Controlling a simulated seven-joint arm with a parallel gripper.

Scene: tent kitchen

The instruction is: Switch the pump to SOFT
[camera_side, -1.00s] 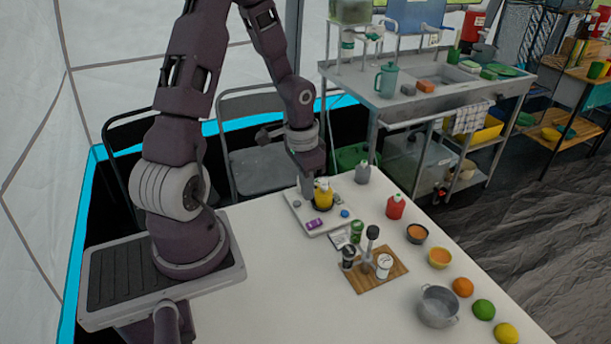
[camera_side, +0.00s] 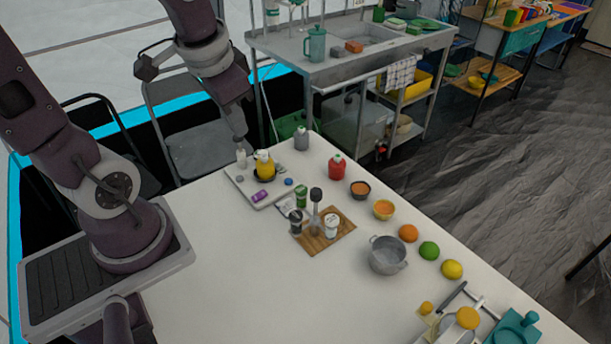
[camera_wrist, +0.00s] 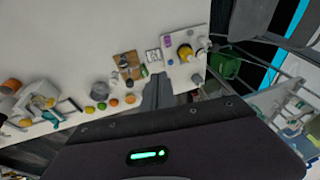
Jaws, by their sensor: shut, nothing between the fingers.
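A white board (camera_side: 272,197) lies at the far left corner of the table; it also shows in the wrist view (camera_wrist: 197,72). On it stand a yellow pump-like piece (camera_side: 264,163) with a dark base, a small white bottle (camera_side: 241,158), a purple piece (camera_side: 260,195) and a blue knob (camera_side: 289,182). The yellow piece shows in the wrist view too (camera_wrist: 185,52). No SOFT mark or switch position is readable. My gripper (camera_side: 240,138) is above the board's back left part, over the white bottle. Its fingers (camera_wrist: 158,76) are shut and empty; contact cannot be told.
A grey bottle (camera_side: 301,138) and a red bottle (camera_side: 337,168) stand beside the board. A wooden board (camera_side: 320,238) with jars, a metal pot (camera_side: 387,258), bowls and fruit fill the table's right side. The table's front middle is clear. A sink bench (camera_side: 350,60) stands behind.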

